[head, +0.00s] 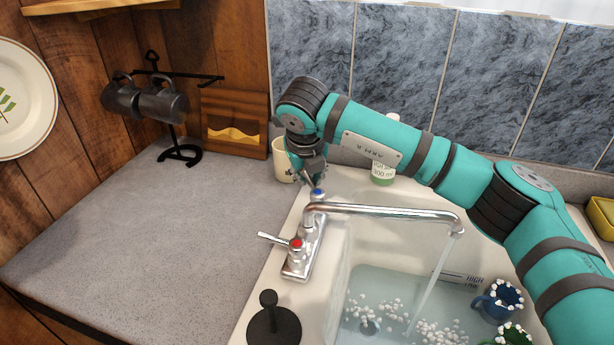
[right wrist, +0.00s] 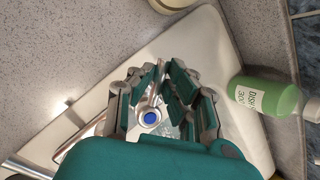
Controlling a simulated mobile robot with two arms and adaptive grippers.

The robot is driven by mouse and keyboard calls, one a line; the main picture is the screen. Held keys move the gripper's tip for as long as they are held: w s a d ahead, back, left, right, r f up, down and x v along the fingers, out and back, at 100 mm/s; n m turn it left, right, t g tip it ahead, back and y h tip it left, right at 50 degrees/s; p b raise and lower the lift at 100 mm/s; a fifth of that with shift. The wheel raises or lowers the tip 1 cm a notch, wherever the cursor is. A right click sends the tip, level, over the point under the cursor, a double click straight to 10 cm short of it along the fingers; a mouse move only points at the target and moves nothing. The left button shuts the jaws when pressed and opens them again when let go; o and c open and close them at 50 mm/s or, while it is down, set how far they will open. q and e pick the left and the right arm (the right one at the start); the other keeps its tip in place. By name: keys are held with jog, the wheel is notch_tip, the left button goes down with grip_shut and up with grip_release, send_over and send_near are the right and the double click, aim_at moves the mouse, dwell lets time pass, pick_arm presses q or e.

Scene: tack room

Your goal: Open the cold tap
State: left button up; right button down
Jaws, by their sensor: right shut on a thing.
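The cold tap has a blue cap (head: 318,193) and stands at the far end of the chrome faucet body. It also shows in the right wrist view, where its blue cap (right wrist: 151,118) and short chrome lever lie between my fingers. My right gripper (head: 312,182) reaches down to it from behind and is shut on its lever; in the wrist view the gripper (right wrist: 153,80) surrounds the lever. The hot tap (head: 296,244) has a red cap, and its lever points left. Water (head: 431,275) runs from the spout (head: 400,212) into the sink. My left gripper is not in view.
The sink (head: 340,275) holds water with white foam, a blue mug (head: 495,301) and a green item. A cream cup (head: 283,160) and a soap bottle (head: 384,165) stand behind the faucet.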

jog(key=shift+r, duration=0.15)
jog(key=c, duration=1.3)
grip_release()
jog(key=shift+c, duration=0.2)
jog(key=v, duration=1.1)
jog(key=shift+s+r, duration=0.2)
jog(key=shift+r, duration=0.15)
